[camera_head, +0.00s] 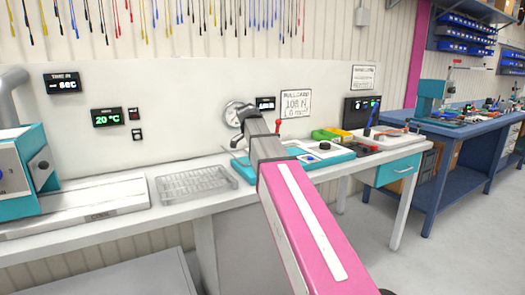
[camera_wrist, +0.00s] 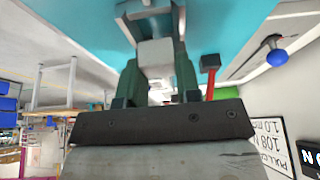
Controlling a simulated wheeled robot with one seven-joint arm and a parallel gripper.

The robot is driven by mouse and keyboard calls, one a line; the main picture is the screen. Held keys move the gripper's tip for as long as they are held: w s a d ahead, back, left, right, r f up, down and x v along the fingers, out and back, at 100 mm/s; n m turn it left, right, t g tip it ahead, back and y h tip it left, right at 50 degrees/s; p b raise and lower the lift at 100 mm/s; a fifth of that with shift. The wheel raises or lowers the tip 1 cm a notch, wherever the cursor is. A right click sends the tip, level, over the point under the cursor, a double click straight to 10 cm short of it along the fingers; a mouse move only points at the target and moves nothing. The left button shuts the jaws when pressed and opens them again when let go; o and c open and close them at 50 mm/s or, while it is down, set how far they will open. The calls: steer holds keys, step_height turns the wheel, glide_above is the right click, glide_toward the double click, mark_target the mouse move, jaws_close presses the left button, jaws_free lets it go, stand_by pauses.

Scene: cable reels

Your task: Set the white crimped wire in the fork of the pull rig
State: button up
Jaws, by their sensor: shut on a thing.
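The pull rig has a teal base (camera_wrist: 88,30), which fills the top of the wrist view, with a grey block (camera_wrist: 157,55) and a red lever (camera_wrist: 209,75). In the head view its round gauge (camera_head: 234,113) and red lever (camera_head: 278,126) show around my arm. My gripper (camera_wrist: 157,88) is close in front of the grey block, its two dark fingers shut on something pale. This fits the white crimped wire, but the wire's shape cannot be made out. In the head view my arm hides the gripper, the wire and the fork.
A clear tray (camera_head: 197,184) stands on the bench left of the rig. A teal machine (camera_head: 22,168) stands at the far left. A blue bench (camera_head: 450,130) stands further right.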

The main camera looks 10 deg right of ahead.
steer(key=shift+f, duration=0.75)
steer(key=o, duration=1)
steer(key=d+r+v, duration=0.1)
steer(key=d+v, duration=0.1)
steer(key=v, duration=0.8)
steer(key=w+d+v, duration=0.1)
steer(key=v, duration=1)
steer(key=shift+d+r, duration=0.35)
steer(key=shift+d, duration=0.05)
steer(key=shift+w, duration=0.1)
